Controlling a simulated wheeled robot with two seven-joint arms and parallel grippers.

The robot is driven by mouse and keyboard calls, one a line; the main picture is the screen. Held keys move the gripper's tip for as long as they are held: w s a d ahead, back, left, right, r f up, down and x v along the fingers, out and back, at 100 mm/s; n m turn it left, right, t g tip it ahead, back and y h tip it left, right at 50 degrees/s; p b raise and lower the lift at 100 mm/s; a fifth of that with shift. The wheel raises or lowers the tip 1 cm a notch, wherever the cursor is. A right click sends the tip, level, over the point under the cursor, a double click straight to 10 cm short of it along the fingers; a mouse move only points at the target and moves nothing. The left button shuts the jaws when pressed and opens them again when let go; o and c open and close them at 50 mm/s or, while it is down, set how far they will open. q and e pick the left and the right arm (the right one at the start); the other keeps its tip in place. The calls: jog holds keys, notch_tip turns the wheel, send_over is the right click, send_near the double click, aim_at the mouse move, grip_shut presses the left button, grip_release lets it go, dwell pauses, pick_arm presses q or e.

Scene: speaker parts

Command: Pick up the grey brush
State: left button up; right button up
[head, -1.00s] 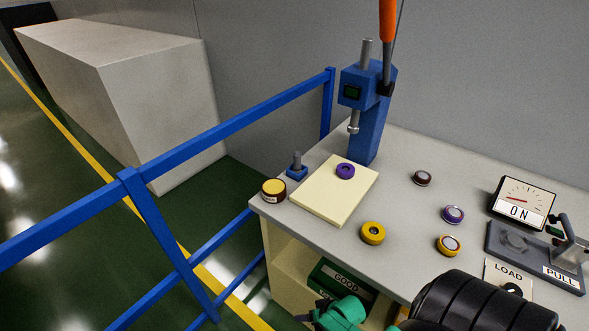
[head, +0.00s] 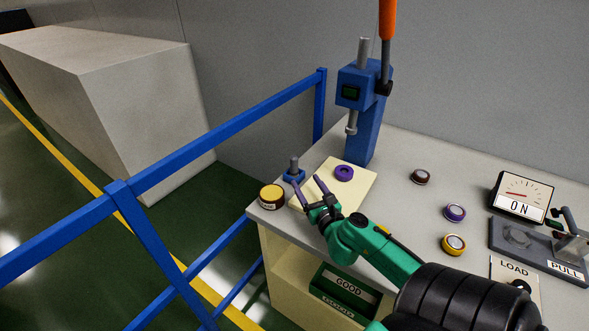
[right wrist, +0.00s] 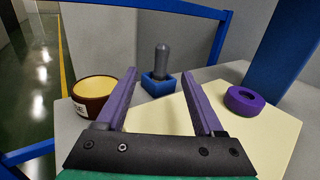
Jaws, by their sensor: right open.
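The grey brush (head: 294,165) stands upright in a small blue holder (head: 291,176) near the table's left corner. In the right wrist view, the brush (right wrist: 162,58) shows ahead, between the fingers, with its lower end hidden in the blue holder (right wrist: 159,83). My right gripper (head: 307,181) is open and empty over the front edge of the cream mat. Its purple fingers (right wrist: 160,74) point toward the brush, which is beyond the fingertips and apart from them. My left gripper is not in view.
A brown pot with a yellow top (head: 271,196) stands left of the fingers. A purple ring (head: 344,173) lies on the cream mat (head: 355,193). The blue press (head: 362,125) rises behind. A blue railing (head: 230,118) runs along the left side.

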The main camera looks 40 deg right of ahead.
aim_at(291, 156)
jog(key=x, duration=1.4)
jog(key=shift+w+d+f+b, duration=0.15)
jog(key=shift+w+d+b, duration=0.15)
jog(key=shift+b, duration=0.1)
jog(key=shift+s, duration=0.1)
jog(key=shift+c, duration=0.5)
grip_shut()
